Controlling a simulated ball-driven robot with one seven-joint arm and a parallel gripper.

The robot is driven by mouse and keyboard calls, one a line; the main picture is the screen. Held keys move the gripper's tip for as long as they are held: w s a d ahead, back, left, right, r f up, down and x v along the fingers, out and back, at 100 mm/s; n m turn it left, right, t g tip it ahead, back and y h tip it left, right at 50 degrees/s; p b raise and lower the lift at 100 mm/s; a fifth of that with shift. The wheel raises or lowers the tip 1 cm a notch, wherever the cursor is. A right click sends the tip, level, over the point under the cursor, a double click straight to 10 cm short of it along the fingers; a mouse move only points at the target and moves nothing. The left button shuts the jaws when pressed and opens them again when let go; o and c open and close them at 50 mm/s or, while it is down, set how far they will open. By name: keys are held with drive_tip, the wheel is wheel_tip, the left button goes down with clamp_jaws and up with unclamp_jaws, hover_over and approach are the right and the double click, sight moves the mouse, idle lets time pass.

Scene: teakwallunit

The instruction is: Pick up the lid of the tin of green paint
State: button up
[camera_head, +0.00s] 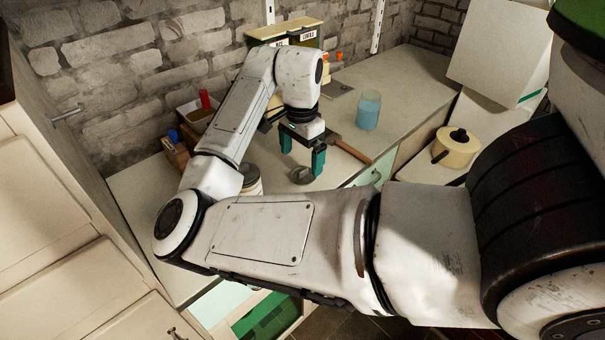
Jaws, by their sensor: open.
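My gripper (302,168) has two teal fingers spread apart, pointing down over the worktop with nothing held between them. A small round grey object (301,175), which may be the lid, shows just below and between the fingertips. I cannot tell whether the fingers touch it. A pale tin (252,184) with a grey top stands to the left of it, partly hidden behind my arm. Its paint colour does not show.
A hammer (350,150) lies right of my gripper. A glass jar of blue liquid (368,112) stands farther right, and a cream pot (456,147) beyond it. A box with a red item (205,101) stands back left, near the brick wall.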

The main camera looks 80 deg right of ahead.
sight(303, 170)
drive_tip(key=shift+s+d+f+p, duration=0.1)
drive_tip(key=shift+d+f+p, duration=0.05)
drive_tip(key=shift+f, duration=0.7)
drive_tip(key=shift+w+d+f+p, duration=0.1)
drive_tip(key=shift+d+f+p, duration=0.1)
drive_tip(key=shift+f, duration=0.6)
drive_tip(key=shift+s+d+f+p, duration=0.1)
drive_tip(key=shift+f+p, duration=0.05)
drive_tip(key=shift+f, duration=0.7)
drive_tip(key=c, duration=1.1)
